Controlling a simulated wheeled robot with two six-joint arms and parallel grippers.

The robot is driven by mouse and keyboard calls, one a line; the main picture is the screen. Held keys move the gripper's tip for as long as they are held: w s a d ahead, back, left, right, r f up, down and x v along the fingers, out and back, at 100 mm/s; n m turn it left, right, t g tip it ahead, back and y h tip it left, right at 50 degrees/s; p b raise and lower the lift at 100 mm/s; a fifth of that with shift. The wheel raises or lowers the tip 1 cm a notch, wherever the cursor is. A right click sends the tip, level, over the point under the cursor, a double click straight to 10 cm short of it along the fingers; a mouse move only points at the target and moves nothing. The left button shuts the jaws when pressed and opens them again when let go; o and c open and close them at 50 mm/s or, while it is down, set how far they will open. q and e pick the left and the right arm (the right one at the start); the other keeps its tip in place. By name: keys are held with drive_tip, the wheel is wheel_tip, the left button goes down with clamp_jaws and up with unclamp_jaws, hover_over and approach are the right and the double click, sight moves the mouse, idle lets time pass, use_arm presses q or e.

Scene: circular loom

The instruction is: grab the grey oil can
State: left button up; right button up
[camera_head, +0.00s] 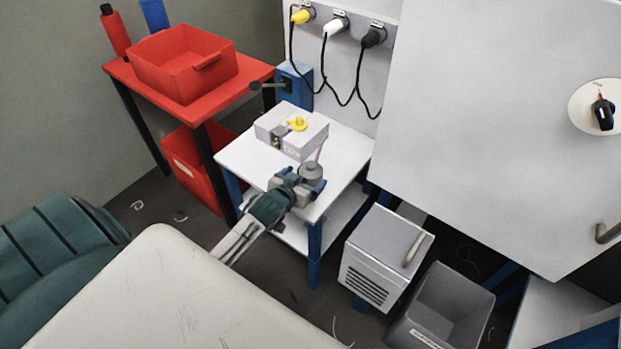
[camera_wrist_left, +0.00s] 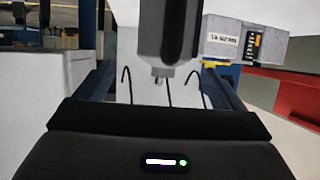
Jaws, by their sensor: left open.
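The grey oil can (camera_head: 312,172) stands near the front right corner of the white table (camera_head: 245,155), its thin spout slanting up. My left gripper (camera_head: 300,186) is open and close against the can's near left side in the head view. It partly hides the can's lower part. I cannot tell whether the jaws are around the can or touch it. In the left wrist view, which looks upside down, a grey and dark shape hangs in the top middle; I cannot tell whether it is the can or a finger. My right gripper is not in view.
A grey box (camera_head: 268,128) with a yellow knob sits behind the can. A red table (camera_head: 225,97) with a red bin (camera_head: 150,62) stands left. A white panel (camera_head: 480,130) rises right. A white cabinet (camera_head: 370,285) and grey bin (camera_head: 418,338) stand on the floor.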

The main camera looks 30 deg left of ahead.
sight(309, 170)
use_arm(q)
drive_tip(key=x, duration=0.4)
drive_tip(key=shift+w+a+r+p, duration=0.2)
drive_tip(key=shift+w+a+p, duration=0.1)
drive_tip(key=shift+p, duration=0.1)
drive_tip(key=shift+w+f, duration=0.25)
drive_tip(key=shift+w, duration=0.15)
drive_tip(key=c, duration=1.3)
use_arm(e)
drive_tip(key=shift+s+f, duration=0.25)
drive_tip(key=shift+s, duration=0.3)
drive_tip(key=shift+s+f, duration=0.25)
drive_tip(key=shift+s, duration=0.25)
use_arm(q)
drive_tip(key=shift+r, duration=0.1)
